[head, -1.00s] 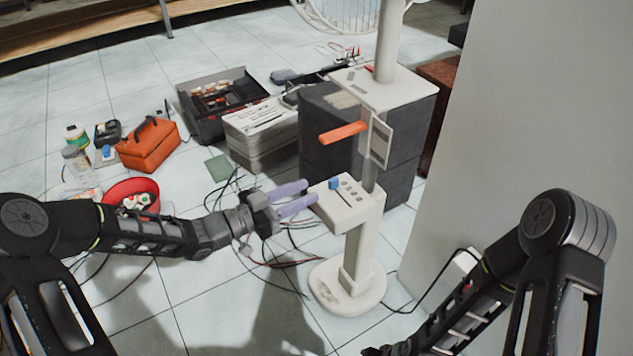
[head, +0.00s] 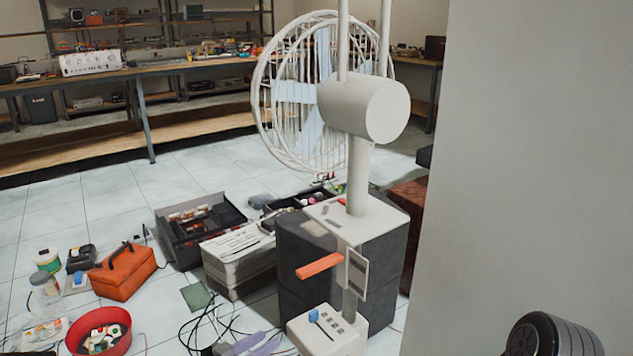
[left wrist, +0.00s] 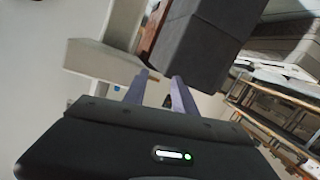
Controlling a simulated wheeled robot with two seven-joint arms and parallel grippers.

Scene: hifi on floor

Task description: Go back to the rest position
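My left gripper (head: 268,343) is at the bottom edge of the head view, just left of the fan's white control box (head: 318,333). In the left wrist view, its two purple fingers (left wrist: 158,88) are apart with nothing held between them. The control box also shows in the wrist view (left wrist: 105,60), beyond the fingers at upper left. The white fan (head: 362,108) stands upright, with a blue knob (head: 313,315) on its control box and an orange bar (head: 320,265) above. Its base is out of the head view. My right gripper is out of view.
A dark grey box (head: 385,262) stands behind the fan. A red bowl (head: 72,345), an orange bag (head: 122,275) and an open toolbox (head: 180,250) are on the tiled floor at left, with loose black cables nearby. A grey wall (head: 530,160) fills the right side.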

